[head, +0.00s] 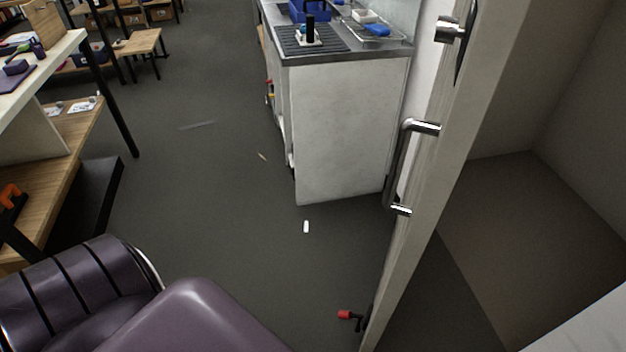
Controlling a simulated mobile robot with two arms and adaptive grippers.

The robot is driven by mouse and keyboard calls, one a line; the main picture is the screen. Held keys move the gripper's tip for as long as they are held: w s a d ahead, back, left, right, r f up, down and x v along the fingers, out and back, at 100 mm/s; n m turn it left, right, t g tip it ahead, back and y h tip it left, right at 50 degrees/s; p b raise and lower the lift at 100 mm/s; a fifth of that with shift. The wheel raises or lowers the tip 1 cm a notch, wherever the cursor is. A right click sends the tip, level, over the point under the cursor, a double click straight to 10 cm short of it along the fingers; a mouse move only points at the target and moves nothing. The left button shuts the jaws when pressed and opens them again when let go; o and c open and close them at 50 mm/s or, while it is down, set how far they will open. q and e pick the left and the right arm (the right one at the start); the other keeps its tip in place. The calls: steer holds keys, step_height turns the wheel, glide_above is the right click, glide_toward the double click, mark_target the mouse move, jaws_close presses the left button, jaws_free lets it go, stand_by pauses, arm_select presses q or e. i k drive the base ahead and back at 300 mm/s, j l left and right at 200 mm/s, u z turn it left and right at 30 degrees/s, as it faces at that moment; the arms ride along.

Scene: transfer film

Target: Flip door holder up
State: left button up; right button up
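The door (448,150) stands open, seen nearly edge-on at the right. The door holder (352,318) is a small dark piece with a red tip, low on the door near its bottom edge. Its red tip points left, away from the door, close to the floor. Purple padded parts of my own body show at the bottom left. Neither of my grippers is in view.
A white cabinet with a sink top (345,130) stands behind the door. Shelving (60,150) is at the left. Grey floor (220,170) is open between them, with a small white piece (306,227) lying on it.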

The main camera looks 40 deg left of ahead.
mark_target(343, 314)
steer(key=u, duration=0.7)
steer(key=k+j+z, duration=0.2)
steer(key=j, duration=0.3)
steer(key=k, duration=0.1)
